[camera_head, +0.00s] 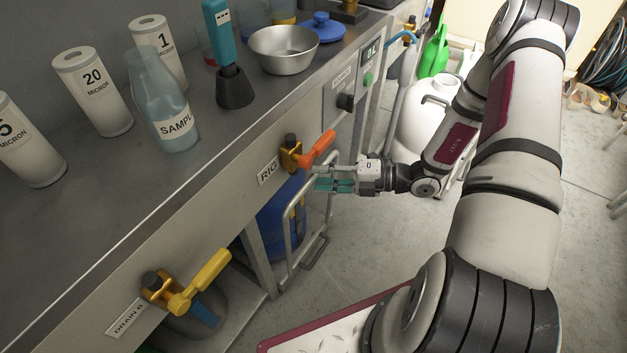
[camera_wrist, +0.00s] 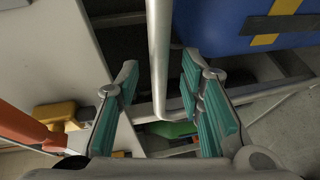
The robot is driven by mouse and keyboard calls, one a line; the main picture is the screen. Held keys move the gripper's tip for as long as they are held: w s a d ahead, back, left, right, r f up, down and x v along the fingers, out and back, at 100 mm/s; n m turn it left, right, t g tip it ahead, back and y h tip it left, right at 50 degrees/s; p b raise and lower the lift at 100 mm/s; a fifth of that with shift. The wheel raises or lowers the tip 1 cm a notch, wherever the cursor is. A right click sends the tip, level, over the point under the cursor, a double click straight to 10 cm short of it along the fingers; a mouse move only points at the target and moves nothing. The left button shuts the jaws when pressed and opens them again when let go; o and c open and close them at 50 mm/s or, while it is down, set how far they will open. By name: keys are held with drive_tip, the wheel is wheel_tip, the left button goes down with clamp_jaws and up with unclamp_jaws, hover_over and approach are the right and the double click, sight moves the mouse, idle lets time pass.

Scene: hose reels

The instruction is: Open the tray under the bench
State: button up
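Under the bench, a pale metal tube frame (camera_head: 292,245) stands at the front of a blue container (camera_head: 280,215). I take the frame as part of the tray, but the tray's body is mostly hidden. In the wrist view a metal bar (camera_wrist: 159,60) runs down between my fingers and bends below, and the blue container (camera_wrist: 240,25) with yellow straps is at upper right. My gripper (camera_head: 318,184) is beside the frame's upper part, just below the orange valve lever. Its teal fingers (camera_wrist: 158,78) are apart, one each side of the bar; contact is not visible.
The orange lever (camera_head: 320,148) sits close above my gripper. A yellow lever (camera_head: 205,280) projects from the bench front. The bench top (camera_head: 70,230) holds filter cartridges, a sample flask and a metal bowl (camera_head: 283,48). A white jug stands behind my wrist. Grey floor (camera_head: 375,245) is clear below my gripper.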

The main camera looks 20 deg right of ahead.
drive_tip(key=shift+b+x, duration=0.35)
drive_tip(key=shift+x, duration=1)
drive_tip(key=shift+c, duration=0.4)
clamp_jaws()
drive_tip(key=s+d+p, duration=0.2)
drive_tip(key=s+d, duration=0.8)
drive_tip(key=s, duration=0.4)
drive_tip(key=s+d+p, duration=0.3)
drive_tip(key=s+d, duration=0.7)
drive_tip(key=s, duration=0.4)
drive_tip(key=shift+d, duration=0.2)
drive_tip(key=shift+s, duration=0.1)
drive_tip(key=shift+o, duration=0.4)
unclamp_jaws()
